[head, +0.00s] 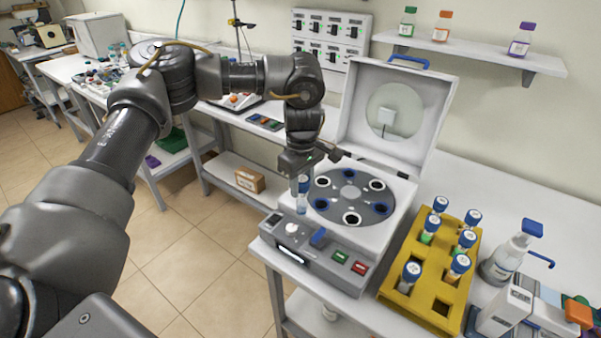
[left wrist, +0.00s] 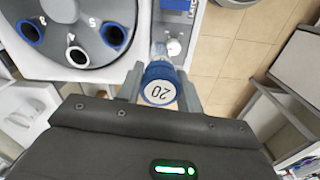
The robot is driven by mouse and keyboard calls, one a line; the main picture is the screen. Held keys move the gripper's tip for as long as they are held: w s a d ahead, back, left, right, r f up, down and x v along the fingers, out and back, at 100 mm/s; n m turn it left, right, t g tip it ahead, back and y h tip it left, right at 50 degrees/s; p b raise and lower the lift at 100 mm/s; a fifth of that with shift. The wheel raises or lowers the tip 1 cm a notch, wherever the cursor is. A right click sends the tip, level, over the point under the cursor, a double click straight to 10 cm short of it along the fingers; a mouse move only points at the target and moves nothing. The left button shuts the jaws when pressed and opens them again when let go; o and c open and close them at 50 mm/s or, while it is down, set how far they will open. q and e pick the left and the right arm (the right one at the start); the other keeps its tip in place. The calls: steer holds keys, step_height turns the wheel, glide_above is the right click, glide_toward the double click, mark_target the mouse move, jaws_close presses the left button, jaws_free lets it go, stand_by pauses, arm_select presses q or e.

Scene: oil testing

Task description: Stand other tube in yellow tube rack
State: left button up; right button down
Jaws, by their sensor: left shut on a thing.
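My left gripper (head: 303,172) is shut on a blue-capped tube (head: 302,196), just left of the centrifuge rotor. The left wrist view shows the tube's round cap (left wrist: 160,92), marked 20, between the fingers (left wrist: 162,88); the body below is mostly hidden. The tube hangs roughly upright, clear of the rotor holes. The yellow tube rack (head: 418,246) stands right of the centrifuge and holds several blue-capped tubes. An empty square slot (head: 441,308) shows at its front right corner. My right gripper is not in view.
The centrifuge (head: 300,262) has its lid (head: 437,110) raised behind the rotor (head: 350,196). A bottle with a blue top (head: 508,255) and other equipment crowd the rack's right side. Bare white bench (head: 470,185) lies behind the rack.

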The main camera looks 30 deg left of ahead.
arm_select(q)
steer(key=s+d+f+m, duration=0.2)
steer(key=s+d+m, duration=0.3)
steer(key=s+m, duration=0.4)
steer(key=s, duration=0.3)
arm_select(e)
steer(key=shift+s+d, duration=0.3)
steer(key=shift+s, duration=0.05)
arm_select(q)
steer(key=shift+f, duration=0.1)
